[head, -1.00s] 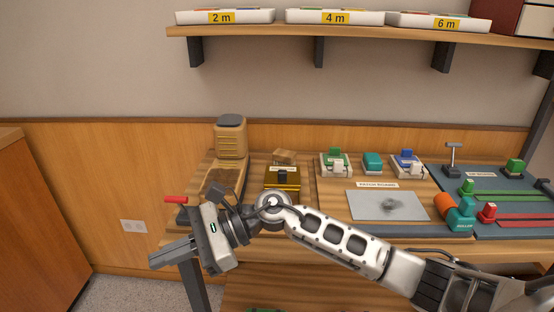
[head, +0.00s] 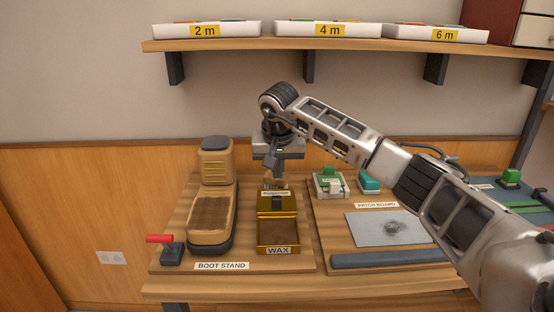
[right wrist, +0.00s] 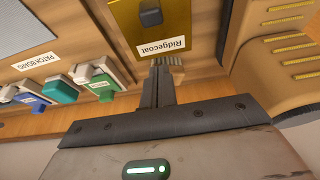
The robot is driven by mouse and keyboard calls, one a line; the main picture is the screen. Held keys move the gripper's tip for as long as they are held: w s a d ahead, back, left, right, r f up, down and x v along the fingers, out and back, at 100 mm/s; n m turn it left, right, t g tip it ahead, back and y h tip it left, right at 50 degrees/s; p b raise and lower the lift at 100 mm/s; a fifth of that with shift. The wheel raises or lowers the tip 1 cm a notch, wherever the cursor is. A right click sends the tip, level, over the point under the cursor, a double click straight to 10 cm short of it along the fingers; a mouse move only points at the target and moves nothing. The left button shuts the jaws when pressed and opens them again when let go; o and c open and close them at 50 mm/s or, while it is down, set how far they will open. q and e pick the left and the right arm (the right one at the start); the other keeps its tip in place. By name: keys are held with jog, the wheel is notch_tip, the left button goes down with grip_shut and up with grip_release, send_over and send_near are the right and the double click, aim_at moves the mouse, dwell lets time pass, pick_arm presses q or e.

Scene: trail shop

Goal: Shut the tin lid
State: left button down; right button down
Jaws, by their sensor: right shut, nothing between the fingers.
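The gold wax tin (head: 291,236) stands on the bench with its lid (head: 263,204) raised at the back, so its dark inside shows. The lid, with a dark catch and a "Ridgecoat" label beside it, also fills the top of the right wrist view (right wrist: 172,22). My right gripper (head: 274,178) points down behind the raised lid, its fingers shut and empty. In the wrist view the fingertips (right wrist: 160,72) are close to the label's edge; I cannot tell whether they touch. My left gripper is out of view.
A boot stand (head: 212,222) with a red-handled lever (head: 160,239) is left of the tin. A patch board (head: 385,229) and small green and teal items are on the right. A shelf (head: 330,44) runs above.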

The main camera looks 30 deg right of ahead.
aim_at(277, 192)
jog(key=x, duration=0.3)
jog(key=shift+f, duration=0.25)
jog(key=shift+s+a+f, duration=0.1)
jog(key=shift+f, duration=0.1)
jog(key=shift+s+a+p, duration=0.2)
jog(key=shift+s+a, duration=0.15)
jog(key=shift+s, duration=0.25)
jog(key=shift+s+a+p, duration=0.15)
jog(key=shift+s+a, duration=0.2)
jog(key=shift+s, duration=0.2)
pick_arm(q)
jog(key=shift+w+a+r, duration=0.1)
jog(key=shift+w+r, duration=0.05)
pick_arm(e)
jog(key=shift+s+a, duration=0.2)
jog(key=shift+s, duration=0.1)
